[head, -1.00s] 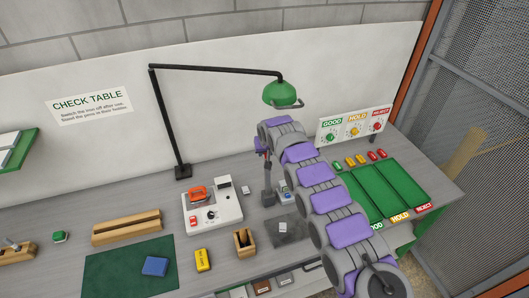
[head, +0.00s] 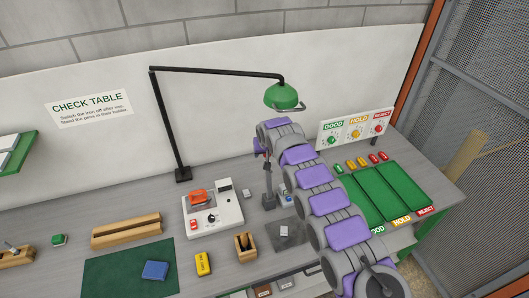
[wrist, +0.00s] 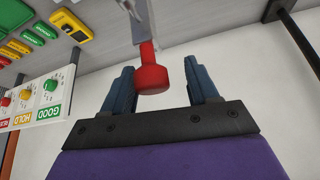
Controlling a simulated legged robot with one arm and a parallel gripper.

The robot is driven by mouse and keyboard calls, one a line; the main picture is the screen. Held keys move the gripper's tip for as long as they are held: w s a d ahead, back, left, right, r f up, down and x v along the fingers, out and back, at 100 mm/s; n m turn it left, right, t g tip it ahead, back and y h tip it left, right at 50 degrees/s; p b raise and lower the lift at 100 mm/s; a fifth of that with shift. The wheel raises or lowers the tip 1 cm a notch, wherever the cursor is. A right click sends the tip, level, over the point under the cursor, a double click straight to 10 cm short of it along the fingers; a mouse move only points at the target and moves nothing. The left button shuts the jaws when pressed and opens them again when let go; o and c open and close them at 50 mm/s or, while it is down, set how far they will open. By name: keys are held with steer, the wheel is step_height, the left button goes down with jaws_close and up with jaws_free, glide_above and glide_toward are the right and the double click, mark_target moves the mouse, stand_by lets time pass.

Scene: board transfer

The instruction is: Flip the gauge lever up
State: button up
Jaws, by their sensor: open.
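The gauge lever shows in the wrist view as a metal bar ending in a red knob (wrist: 152,72). My gripper (wrist: 160,66) is open, with one blue finger on each side of the knob. In the head view my gripper (head: 261,148) is small and partly hidden by my arm, beside the top of the grey gauge stand (head: 268,186). The lever cannot be made out there.
A green lamp (head: 282,95) hangs close above my arm. A white device (head: 213,217) and a wooden holder (head: 246,246) stand left of the stand. Green trays (head: 397,186) and a knob panel (head: 354,128) are at right.

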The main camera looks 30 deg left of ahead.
steer(key=shift+d+r, duration=0.1)
steer(key=shift+d, duration=0.3)
steer(key=shift+s+d+r, duration=0.15)
steer(key=shift+d+r, duration=0.2)
steer(key=shift+r, duration=0.2)
steer(key=a+b+v, duration=0.1)
steer(key=b+v, duration=0.1)
steer(key=v, duration=1.3)
steer(key=shift+s+r, duration=0.2)
steer(key=shift+r, duration=0.15)
